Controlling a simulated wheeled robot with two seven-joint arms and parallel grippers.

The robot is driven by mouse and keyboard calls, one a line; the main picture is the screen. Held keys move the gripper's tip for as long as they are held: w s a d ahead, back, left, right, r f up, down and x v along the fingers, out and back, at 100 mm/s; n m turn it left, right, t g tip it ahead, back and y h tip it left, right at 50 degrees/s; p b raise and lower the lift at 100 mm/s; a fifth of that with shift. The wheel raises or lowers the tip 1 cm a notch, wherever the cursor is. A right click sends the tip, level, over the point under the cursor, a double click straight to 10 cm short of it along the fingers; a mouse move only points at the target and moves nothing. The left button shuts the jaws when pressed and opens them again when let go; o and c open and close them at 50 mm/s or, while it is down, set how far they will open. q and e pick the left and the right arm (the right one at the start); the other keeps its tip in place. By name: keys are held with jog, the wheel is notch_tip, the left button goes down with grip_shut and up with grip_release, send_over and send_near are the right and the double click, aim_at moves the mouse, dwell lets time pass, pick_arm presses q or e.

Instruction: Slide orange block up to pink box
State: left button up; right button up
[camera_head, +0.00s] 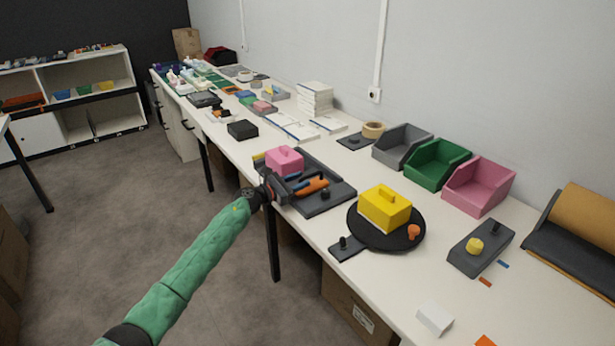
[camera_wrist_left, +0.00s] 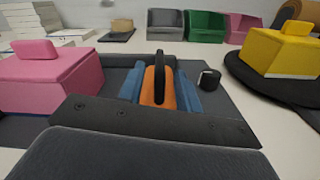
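The orange block (camera_head: 312,185) lies between blue rails on a dark tray (camera_head: 335,201). In the left wrist view the orange block (camera_wrist_left: 149,88) has a black upright handle (camera_wrist_left: 159,75) and blue strips (camera_wrist_left: 186,92) on both sides. The pink box (camera_head: 284,158), with a raised grip on top, sits at the tray's left end, apart from the orange block; it also shows in the left wrist view (camera_wrist_left: 45,82). My left gripper (camera_head: 275,187) is at the tray's front edge, beside both. Its fingers cannot be made out clearly. My right gripper is out of view.
A yellow box (camera_head: 384,206) stands on a round black plate (camera_head: 405,241) right of the tray. Grey (camera_head: 402,145), green (camera_head: 438,163) and pink (camera_head: 479,185) bins line the wall. A black box (camera_head: 242,129) stands to the left.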

aim_at(307, 177)
pick_arm(q)
jog(key=shift+p+x, duration=0.3)
jog(key=shift+x, duration=1.6)
grip_shut()
